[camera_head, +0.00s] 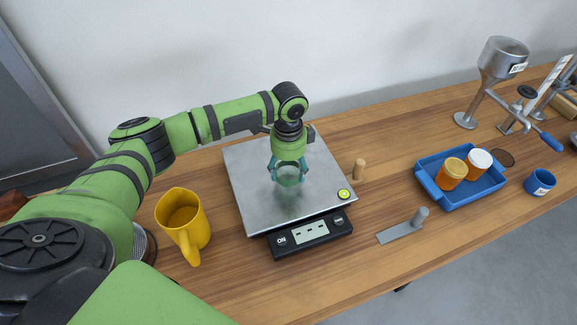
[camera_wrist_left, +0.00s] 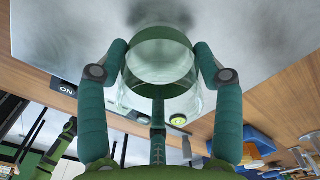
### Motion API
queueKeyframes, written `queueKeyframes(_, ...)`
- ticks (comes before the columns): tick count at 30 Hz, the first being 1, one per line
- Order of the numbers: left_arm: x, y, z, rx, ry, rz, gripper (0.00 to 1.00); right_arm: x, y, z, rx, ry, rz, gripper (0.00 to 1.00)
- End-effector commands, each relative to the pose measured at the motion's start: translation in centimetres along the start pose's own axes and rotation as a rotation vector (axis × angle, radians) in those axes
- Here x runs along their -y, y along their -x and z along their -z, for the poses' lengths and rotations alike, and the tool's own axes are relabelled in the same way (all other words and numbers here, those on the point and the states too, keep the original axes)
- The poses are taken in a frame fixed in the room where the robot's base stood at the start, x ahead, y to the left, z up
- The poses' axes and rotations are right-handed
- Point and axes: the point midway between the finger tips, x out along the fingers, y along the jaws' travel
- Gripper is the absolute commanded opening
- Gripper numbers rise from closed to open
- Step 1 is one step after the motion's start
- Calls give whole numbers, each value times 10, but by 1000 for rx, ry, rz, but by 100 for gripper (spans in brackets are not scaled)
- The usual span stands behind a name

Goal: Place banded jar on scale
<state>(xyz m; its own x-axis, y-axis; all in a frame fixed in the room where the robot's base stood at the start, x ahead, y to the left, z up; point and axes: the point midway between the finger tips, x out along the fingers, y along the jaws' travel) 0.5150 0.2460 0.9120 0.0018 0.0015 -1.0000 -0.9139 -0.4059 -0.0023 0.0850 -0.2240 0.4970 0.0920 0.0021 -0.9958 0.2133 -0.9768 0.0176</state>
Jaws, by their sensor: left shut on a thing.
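The banded jar (camera_head: 289,179) is a clear glass jar; its green band shows in the left wrist view (camera_wrist_left: 161,52). My left gripper (camera_head: 288,168) is shut on it, with one finger on each side. It holds the jar over the middle of the scale's metal plate (camera_head: 250,190). A dark shadow or reflection shows on the plate beside the jar in the wrist view. I cannot tell whether the jar's base touches the plate. The scale's front panel (camera_head: 311,232) shows dashes on its display. My right gripper is not in view.
A yellow jug (camera_head: 183,222) stands left of the scale. Farther right are a blue tray (camera_head: 462,196) holding two jars, a blue cup (camera_head: 540,182) and a metal funnel stand (camera_head: 497,68).

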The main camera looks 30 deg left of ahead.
Motion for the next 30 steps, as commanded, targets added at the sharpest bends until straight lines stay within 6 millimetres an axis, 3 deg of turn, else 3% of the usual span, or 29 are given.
queueKeyframes(4, 0, -2, 0, -1, 0, 0, 30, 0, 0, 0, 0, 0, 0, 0)
queueKeyframes(5, 0, -3, 0, -1, 0, 1, 75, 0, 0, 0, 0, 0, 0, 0)
queueKeyframes(6, 0, -2, 0, -1, 0, 1, 91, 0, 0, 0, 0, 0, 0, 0)
queueKeyframes(20, 0, 4, 0, -1, 0, 1, 91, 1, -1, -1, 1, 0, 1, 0)
queueKeyframes(23, 1, 16, 0, -3, 1, 3, 91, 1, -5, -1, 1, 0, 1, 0)
queueKeyframes(30, 1, 68, 1, -4, 0, 5, 91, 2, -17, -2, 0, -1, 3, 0)
